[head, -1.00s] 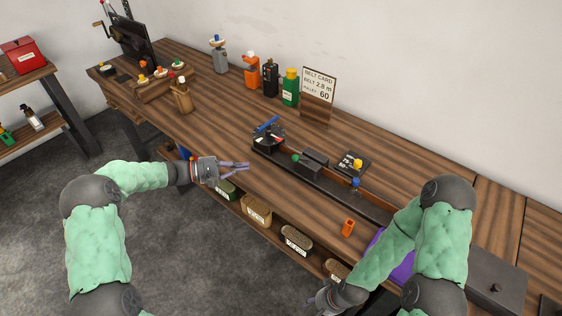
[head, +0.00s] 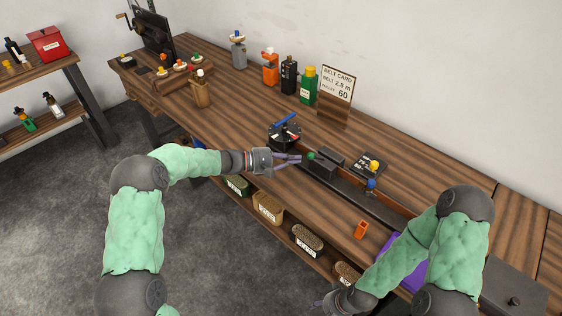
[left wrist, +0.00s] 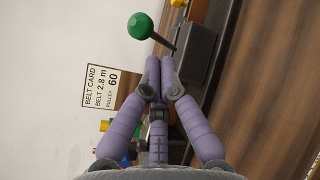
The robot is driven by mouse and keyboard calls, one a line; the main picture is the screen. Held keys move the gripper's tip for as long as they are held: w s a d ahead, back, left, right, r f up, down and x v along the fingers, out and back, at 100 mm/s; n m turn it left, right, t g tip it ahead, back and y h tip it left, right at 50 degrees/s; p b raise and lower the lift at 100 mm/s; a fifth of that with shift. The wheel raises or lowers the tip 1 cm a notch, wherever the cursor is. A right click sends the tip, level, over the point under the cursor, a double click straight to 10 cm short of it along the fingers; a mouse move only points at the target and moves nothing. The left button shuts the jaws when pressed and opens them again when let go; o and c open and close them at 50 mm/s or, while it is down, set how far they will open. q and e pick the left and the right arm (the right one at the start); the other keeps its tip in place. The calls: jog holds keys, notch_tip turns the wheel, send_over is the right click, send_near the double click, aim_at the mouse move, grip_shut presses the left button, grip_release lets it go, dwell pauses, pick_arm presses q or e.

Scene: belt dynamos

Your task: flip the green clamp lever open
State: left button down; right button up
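In the left wrist view the green knob (left wrist: 140,26) sits on a thin dark rod slanting to the dark block (left wrist: 198,52). My left gripper (head: 298,159) is just left of the knob in the head view. In the left wrist view its purple fingertips (left wrist: 160,62) are together with nothing between them, and the knob is beyond them, apart. My right gripper (head: 328,304) is low at the bottom edge, partly cut off; its fingers are unclear.
The black rail (head: 340,182) carries a dial with a blue lever (head: 285,126) at its left. A blue knob (head: 371,184) and an orange part (head: 361,229) are to the right. Bottles and a belt card (head: 337,84) stand behind. Labelled bins (head: 307,240) sit below the front edge.

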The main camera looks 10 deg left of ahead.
pick_arm(q)
jog(key=shift+s+d+r, duration=0.15)
jog(key=shift+d+r, duration=0.1)
jog(key=shift+d, duration=0.35)
jog(key=shift+r, duration=0.1)
